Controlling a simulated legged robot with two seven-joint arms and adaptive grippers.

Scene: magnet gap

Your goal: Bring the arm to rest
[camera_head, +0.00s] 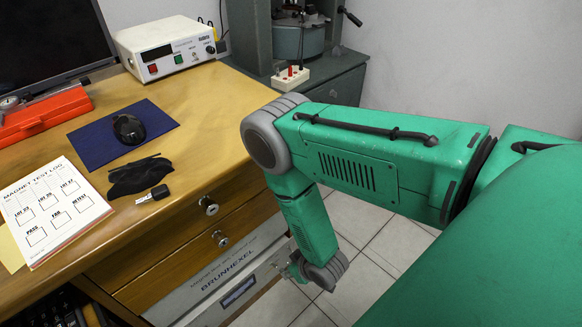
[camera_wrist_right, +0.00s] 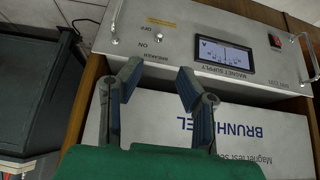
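My right arm (camera_head: 350,165) comes in from the right in the head view. It bends at a grey elbow joint and hangs down beside the desk's front. My right gripper (camera_head: 293,268) is low by the desk's side, partly hidden and small in that view. In the right wrist view the right gripper (camera_wrist_right: 160,77) has its two blue-padded fingers apart with nothing between them. Behind the fingers are a metal magnet supply unit (camera_wrist_right: 215,45) with a small screen and a pale Brunhexel panel (camera_wrist_right: 245,135). My left gripper is not in view.
Drawer knobs (camera_head: 208,205) stick out near my arm. Tiled floor (camera_head: 390,245) lies below.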

